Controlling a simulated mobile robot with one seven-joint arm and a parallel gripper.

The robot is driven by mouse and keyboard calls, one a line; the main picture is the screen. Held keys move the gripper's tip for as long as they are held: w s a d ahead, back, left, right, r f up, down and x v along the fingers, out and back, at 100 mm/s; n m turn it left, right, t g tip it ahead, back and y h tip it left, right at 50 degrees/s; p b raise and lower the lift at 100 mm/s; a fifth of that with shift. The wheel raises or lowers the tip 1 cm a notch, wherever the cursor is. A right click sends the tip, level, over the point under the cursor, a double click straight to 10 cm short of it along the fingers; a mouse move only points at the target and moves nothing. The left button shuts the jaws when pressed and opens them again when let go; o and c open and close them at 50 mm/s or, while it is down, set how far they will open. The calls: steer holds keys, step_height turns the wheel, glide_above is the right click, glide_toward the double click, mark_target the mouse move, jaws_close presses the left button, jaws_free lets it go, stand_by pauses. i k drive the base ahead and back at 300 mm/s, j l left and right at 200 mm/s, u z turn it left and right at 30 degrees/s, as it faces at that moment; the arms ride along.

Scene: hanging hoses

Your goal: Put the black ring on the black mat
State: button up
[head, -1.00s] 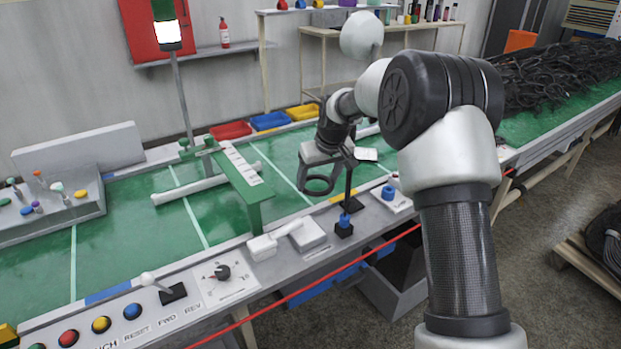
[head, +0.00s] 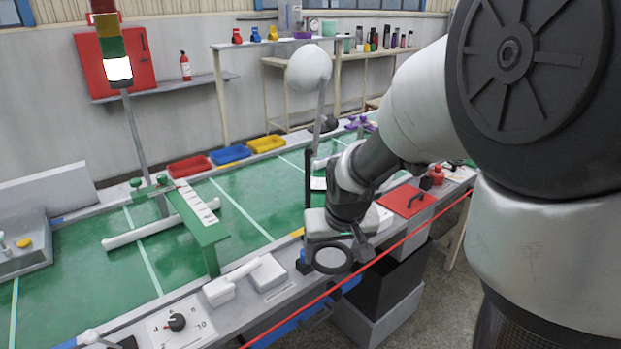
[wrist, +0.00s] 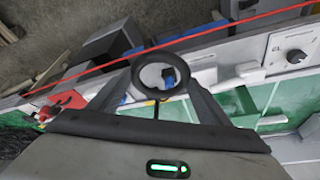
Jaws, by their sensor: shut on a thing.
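The black ring (head: 333,258) hangs in my gripper (head: 338,238), over the near edge of the green conveyor bench in the head view. In the wrist view the ring (wrist: 137,80) sits between the fingertips of my gripper (wrist: 163,84), which are shut on it. Its open middle shows a blue item and the grey bench edge below. I cannot make out a black mat for certain in either view.
A red cord (head: 400,243) runs along the bench front. Close behind my gripper stands a thin black post (head: 308,180). A red panel (head: 405,201) lies to the right. Left are a white handle (head: 243,272) and a green gate (head: 200,225).

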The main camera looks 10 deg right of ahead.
mark_target(323, 184)
steer(key=i+l+u, duration=0.15)
steer(key=l, duration=0.25)
steer(key=i+l+u, duration=0.15)
steer(key=l, duration=0.25)
steer(key=i+l+u, duration=0.35)
steer(key=l, duration=0.5)
steer(key=i+l+u, duration=0.15)
steer(key=l, duration=0.3)
steer(key=i+l+u, duration=0.15)
steer(key=l, duration=0.35)
